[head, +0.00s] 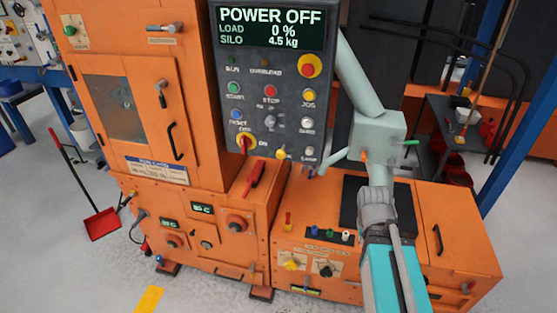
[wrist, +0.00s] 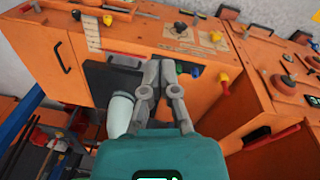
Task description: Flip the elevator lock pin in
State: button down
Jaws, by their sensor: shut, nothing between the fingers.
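I cannot tell for sure which part is the lock pin. In the head view, a pale green box (head: 388,132) sits at the lower end of a slanted pale tube (head: 358,75). A small orange stub (head: 365,157) and a green-tipped pin (head: 411,142) stick out of it. In the wrist view, my gripper (wrist: 161,65) is shut and empty, its grey fingers together. It appears over the orange cabinet, beside a black panel (wrist: 105,82) and a pale rounded part (wrist: 120,112). In the head view, the fingertips cannot be made out clearly.
The control panel (head: 268,50) reads POWER OFF and stands left of the tube. A dark cart (head: 455,125) stands at the right.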

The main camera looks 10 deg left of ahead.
jog(key=w+a+n+h, duration=0.1)
jog(key=n, duration=0.1)
jog(key=n+t+b, duration=0.1)
jog(key=n+t, duration=1.5)
jog(key=n, duration=1.5)
send_near(280, 156)
jog(key=s+a, duration=0.1)
jog(key=s, duration=0.5)
jog(key=shift+a+r, duration=0.1)
jog(key=shift+r, duration=0.35)
jog(key=w, duration=0.4)
jog(key=w+d+f+b, duration=0.1)
jog(key=w, duration=0.4)
jog(key=w+d+b, duration=0.1)
jog(key=w, duration=0.3)
jog(key=shift+w+f, duration=0.35)
jog(key=shift+f, duration=0.05)
